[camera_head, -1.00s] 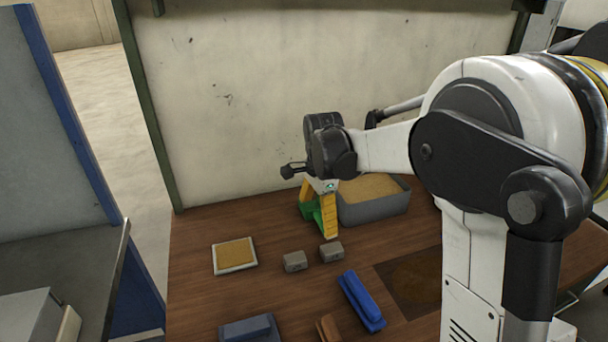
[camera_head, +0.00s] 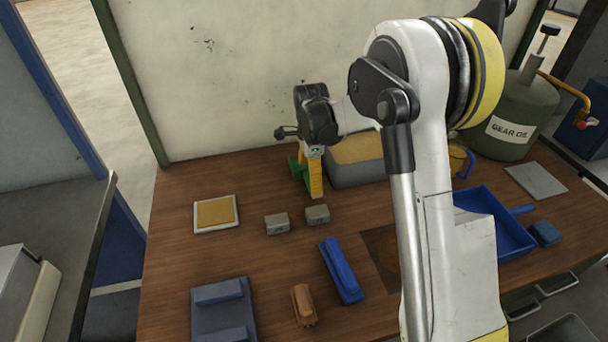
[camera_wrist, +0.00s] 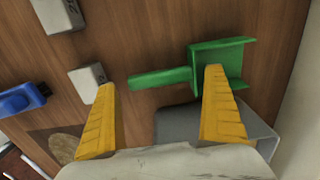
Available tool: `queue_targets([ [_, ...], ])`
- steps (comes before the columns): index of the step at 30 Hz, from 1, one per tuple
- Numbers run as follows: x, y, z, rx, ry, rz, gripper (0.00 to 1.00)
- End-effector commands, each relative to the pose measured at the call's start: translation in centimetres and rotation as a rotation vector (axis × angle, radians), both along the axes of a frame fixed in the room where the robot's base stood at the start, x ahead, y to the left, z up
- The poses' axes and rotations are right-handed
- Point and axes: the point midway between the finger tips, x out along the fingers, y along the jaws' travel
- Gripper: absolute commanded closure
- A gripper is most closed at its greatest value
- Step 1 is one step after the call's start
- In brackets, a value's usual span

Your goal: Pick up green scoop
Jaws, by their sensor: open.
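The green scoop (camera_head: 297,170) lies on the wooden table beside the grey bin, partly hidden by my gripper. The wrist view shows its flat handle (camera_wrist: 160,78) pointing left and its wide pan (camera_wrist: 235,58) at the right. My gripper (camera_wrist: 160,80) is open, with its two yellow fingers spread above the scoop. The left finger's tip is just beyond the handle's end, and the right finger overlaps the pan. The handle runs along the line between the fingers. In the head view my gripper (camera_head: 312,180) points down; I cannot tell whether it touches the scoop.
A grey bin of tan material (camera_head: 355,172) stands close right of the scoop. Two small grey blocks (camera_head: 317,214) and a tan-filled tray (camera_head: 216,213) lie in front and left. A blue brush-like object (camera_head: 341,270) and a blue tray (camera_head: 500,235) lie nearer and right. A wall stands behind.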

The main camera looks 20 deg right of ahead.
Motion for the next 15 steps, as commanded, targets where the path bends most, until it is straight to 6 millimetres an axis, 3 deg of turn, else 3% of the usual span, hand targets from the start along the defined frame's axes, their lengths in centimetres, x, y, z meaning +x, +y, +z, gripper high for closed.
queue_targets([
  [1, 0.1, 0.0, -1.4, 0.0, 0.0, 0.0, 0.0],
  [4, 0.1, 0.0, -2.7, 0.0, 0.0, 0.0, 0.0],
  [11, 0.1, 0.0, -2.9, 0.0, 0.0, 0.0, 0.0],
  [14, 0.1, 0.0, -2.9, 0.0, 0.0, 0.0, 0.24],
  [15, 0.1, 0.0, -2.9, 0.0, 0.0, 0.0, 0.37],
])
